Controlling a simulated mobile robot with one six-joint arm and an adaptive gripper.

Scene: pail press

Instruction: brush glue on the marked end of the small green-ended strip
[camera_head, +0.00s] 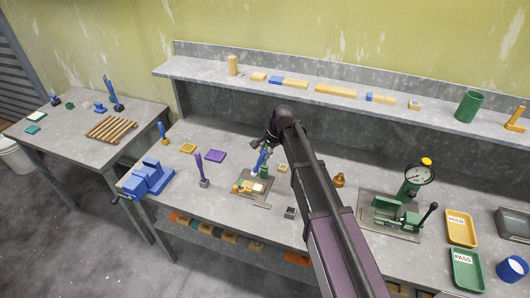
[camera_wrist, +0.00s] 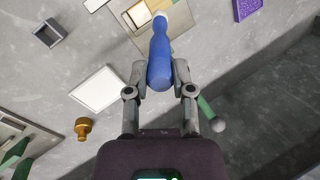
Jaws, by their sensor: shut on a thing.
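My gripper (camera_wrist: 160,88) is shut on a blue-handled tool (camera_wrist: 160,55) with a pale tip, which looks like the glue brush. In the head view the same blue handle (camera_head: 261,159) slants down, its pale tip low over a small work board (camera_head: 262,202) on the bench. Several small tan and pale pieces (camera_head: 246,187) lie on that board. In the wrist view the tip overlaps a pale piece at the top edge, and I cannot tell whether they touch. I cannot make out the small green-ended strip or its marked end for sure.
A blue vise (camera_head: 149,178), a purple tool in a stand (camera_head: 200,170) and a small dark box (camera_head: 290,212) stand around the board. A dial press (camera_head: 400,203) and yellow and green trays (camera_head: 460,228) are right. The shelf (camera_head: 205,70) holds blocks behind.

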